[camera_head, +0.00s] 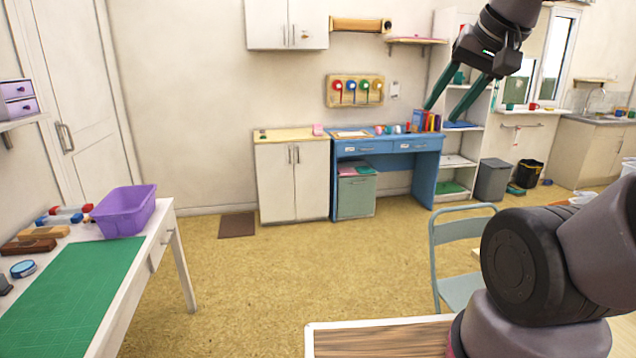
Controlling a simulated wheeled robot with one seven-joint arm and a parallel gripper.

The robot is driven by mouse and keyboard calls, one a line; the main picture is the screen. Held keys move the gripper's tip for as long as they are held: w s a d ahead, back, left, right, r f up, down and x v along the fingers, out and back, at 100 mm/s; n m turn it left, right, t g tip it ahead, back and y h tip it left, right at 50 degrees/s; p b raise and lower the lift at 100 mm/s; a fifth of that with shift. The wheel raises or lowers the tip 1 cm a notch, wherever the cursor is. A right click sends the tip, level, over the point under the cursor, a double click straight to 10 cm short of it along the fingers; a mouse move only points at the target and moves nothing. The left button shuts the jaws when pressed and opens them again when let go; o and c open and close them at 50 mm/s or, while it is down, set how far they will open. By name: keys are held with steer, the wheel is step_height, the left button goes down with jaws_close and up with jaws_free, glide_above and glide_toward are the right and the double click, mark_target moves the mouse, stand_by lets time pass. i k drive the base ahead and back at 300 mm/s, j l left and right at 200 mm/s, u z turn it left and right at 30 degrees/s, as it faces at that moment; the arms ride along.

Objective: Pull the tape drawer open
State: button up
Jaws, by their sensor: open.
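A blue desk (428,172) stands against the far wall with two drawers side by side under its top. The left drawer (352,149) and the right drawer (425,144) both look shut, each with a small pale label too small to read. I cannot tell which is the tape drawer. My gripper (440,114) is at the upper right, with two long green fingers pointing down and apart. It is open and empty. In the picture it overlaps the area above the desk's right end, but it is much nearer to me and apart from the desk.
A light-blue chair (463,228) stands at the right, between me and the desk. A white table (170,225) with a purple bin (124,212) and green mat (75,290) is at the left. The middle floor (285,270) is clear.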

mark_target(358, 148)
steer(key=i, duration=4.1)
steer(key=i+z, duration=0.15)
steer(key=i, duration=0.45)
steer(key=i+j+z, duration=0.2)
steer(key=i, duration=0.45)
